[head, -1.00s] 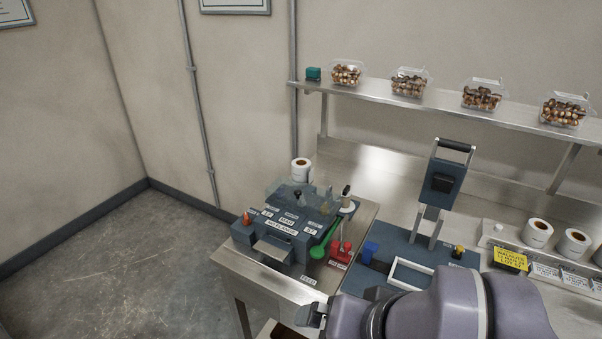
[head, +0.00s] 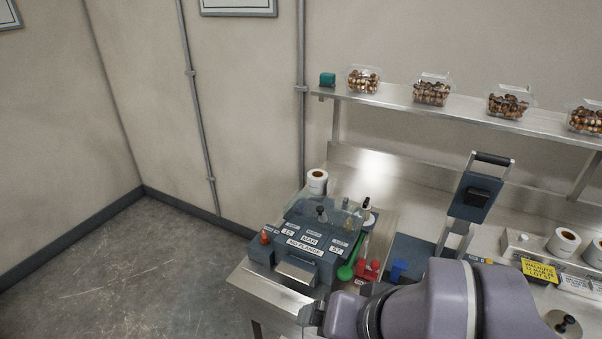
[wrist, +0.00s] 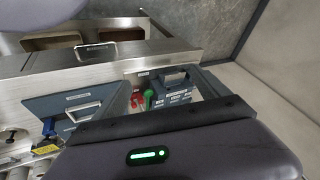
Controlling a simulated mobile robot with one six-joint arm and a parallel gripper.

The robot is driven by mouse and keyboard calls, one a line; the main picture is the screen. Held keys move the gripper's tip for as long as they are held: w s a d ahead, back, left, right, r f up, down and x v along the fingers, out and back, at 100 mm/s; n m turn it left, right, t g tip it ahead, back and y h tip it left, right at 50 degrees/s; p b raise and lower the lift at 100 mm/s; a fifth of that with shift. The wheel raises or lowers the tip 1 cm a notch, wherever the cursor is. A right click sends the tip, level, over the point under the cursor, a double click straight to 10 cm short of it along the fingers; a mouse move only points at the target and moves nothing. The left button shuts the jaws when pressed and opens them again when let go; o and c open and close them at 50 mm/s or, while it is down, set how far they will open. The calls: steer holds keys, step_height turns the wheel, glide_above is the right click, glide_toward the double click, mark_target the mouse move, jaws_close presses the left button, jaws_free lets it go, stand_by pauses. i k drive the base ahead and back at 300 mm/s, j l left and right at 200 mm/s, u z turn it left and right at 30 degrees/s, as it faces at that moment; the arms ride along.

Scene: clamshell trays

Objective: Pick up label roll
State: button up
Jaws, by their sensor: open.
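A white label roll (head: 317,181) with a brown core stands behind the blue-grey labelling machine (head: 300,243), near the wall. Two more white label rolls, one nearer (head: 564,242) and one at the right edge (head: 595,253), lie on the steel ledge at the right. My gripper (wrist: 168,84) is open in the wrist view, its fingers spread either side of the machine in the picture, with nothing seen between them. In the head view my arm hides most of the gripper, which is left of and in front of the right-hand rolls.
A raised clamshell press (head: 478,195) stands right of the machine. Green and red tools (head: 369,270) and a yellow sign (head: 540,270) are close by. The floor at left is clear.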

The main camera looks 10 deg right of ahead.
mark_target(317, 179)
steer(key=i+j, duration=0.25)
steer(key=i+j+z, duration=0.1)
steer(key=i+j, duration=0.15)
steer(key=j, duration=0.25)
steer(key=i+j, duration=0.2)
steer(key=j, duration=0.15)
steer(key=i+j+z, duration=0.1)
steer(key=i+j, duration=0.15)
steer(key=j, duration=0.15)
steer(key=i+j, duration=0.2)
steer(key=j, duration=0.2)
steer(key=i+j+z, duration=0.1)
steer(key=j, duration=0.3)
steer(key=i+j+z, duration=0.1)
steer(key=i+z, duration=0.15)
steer(key=z, duration=0.15)
steer(key=i+j+z, duration=0.2)
steer(key=z, duration=0.15)
steer(key=i+j+z, duration=0.25)
steer(key=z, duration=0.15)
steer(key=i+j+z, duration=0.2)
steer(key=z, duration=0.2)
steer(key=i+j+z, duration=0.15)
steer(key=i+z, duration=0.25)
steer(key=i+j+z, duration=0.15)
steer(key=z, duration=0.25)
steer(key=i+j+z, duration=0.2)
steer(key=j+z, duration=0.25)
steer(key=l, duration=0.1)
